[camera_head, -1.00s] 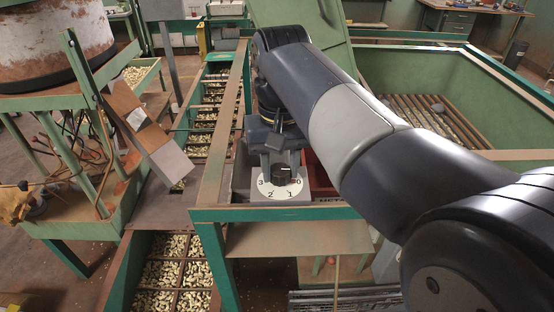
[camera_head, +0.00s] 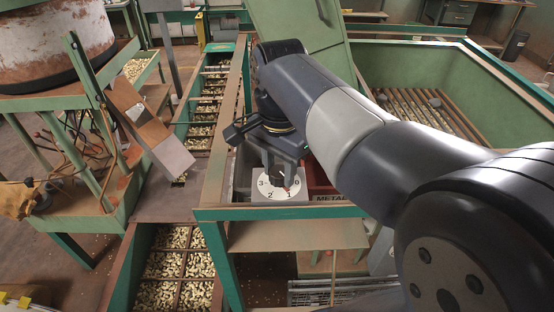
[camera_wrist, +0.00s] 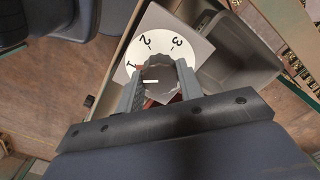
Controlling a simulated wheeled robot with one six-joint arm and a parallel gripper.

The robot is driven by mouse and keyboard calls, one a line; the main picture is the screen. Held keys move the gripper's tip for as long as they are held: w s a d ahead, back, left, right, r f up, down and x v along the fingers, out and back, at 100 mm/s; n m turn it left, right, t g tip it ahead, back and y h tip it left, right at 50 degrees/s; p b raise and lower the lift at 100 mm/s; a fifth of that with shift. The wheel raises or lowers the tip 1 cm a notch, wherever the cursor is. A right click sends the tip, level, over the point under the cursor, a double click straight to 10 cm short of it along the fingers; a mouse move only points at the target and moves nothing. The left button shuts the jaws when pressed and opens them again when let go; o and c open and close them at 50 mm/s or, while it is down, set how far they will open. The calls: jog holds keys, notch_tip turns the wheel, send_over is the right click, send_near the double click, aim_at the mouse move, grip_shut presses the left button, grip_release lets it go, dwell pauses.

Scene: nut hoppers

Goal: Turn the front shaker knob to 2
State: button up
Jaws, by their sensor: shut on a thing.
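The front shaker knob is a dark, ridged round knob (camera_head: 279,176) on a white dial plate (camera_head: 264,195) marked 0 to 3. It also shows in the wrist view (camera_wrist: 163,70), where 1, 2 and 3 can be read on the dial (camera_wrist: 160,40). My gripper (camera_head: 279,172) comes down from above, its fingers on both sides of the knob and shut on it. In the wrist view my gripper (camera_wrist: 160,80) grips the knob's sides. The knob's white line lies near the 1 side, not at 2; its exact reading is unclear. 0 is hidden in the wrist view.
A green frame edge (camera_head: 280,213) runs just in front of the dial. A red box (camera_head: 322,185) stands right of it. Nut-filled channels (camera_head: 172,265) lie to the left. A green hopper (camera_head: 410,75) with bars is behind at right.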

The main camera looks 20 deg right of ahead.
aim_at(279, 171)
jog(key=m+p, duration=0.1)
jog(key=m, duration=0.5)
jog(key=shift+r+p, duration=0.1)
jog(key=shift+p, duration=0.25)
jog(key=m+p, duration=0.1)
jog(key=m, duration=0.5)
jog(key=shift+m, duration=0.3)
jog(key=o, duration=1)
notch_tip(279, 171, up, 11)
jog(key=shift+f, duration=0.25)
